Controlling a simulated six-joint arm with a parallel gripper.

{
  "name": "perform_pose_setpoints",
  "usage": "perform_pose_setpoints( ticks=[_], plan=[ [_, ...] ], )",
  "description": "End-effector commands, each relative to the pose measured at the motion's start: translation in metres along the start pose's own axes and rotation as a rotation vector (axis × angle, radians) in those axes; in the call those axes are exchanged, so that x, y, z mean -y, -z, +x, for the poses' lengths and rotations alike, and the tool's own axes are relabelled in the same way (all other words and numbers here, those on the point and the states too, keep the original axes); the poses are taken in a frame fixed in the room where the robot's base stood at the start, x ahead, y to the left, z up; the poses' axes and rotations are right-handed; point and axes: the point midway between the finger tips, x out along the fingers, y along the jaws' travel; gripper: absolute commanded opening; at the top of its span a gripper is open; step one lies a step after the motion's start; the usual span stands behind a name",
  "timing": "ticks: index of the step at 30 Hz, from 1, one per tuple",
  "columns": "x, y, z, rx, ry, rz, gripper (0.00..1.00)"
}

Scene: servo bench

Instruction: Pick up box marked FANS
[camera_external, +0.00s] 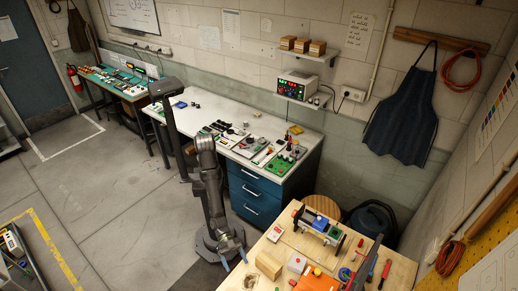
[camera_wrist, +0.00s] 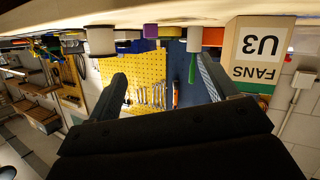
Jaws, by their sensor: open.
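The box marked FANS (camera_wrist: 262,55) is in the wrist view at the upper right. It is cream and tan, with a large "U3" label and a green band, and its lettering is upside down in the picture. My gripper (camera_wrist: 160,88) shows in the wrist view with its two dark fingers wide apart and nothing between them. The box lies beyond and to the right of the right finger, apart from it. I cannot make out the box in the external view.
A yellow pegboard (camera_wrist: 135,70) with tools lies behind. In the external view, a wooden bench (camera_external: 330,262) and a white-topped bench (camera_external: 215,110) flank my arm.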

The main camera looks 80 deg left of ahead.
Motion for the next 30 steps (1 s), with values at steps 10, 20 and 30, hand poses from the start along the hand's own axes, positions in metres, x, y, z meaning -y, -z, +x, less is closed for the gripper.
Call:
perform_pose_setpoints(
  ticks=[10,20,30],
  plan=[
    [-0.022,0.048,0.037,0.341,-0.078,-0.016,0.78],
    [0.016,0.112,0.023,0.639,0.093,0.010,0.78],
    [0.064,0.169,-0.017,0.801,0.338,-0.007,0.78]
  ],
)
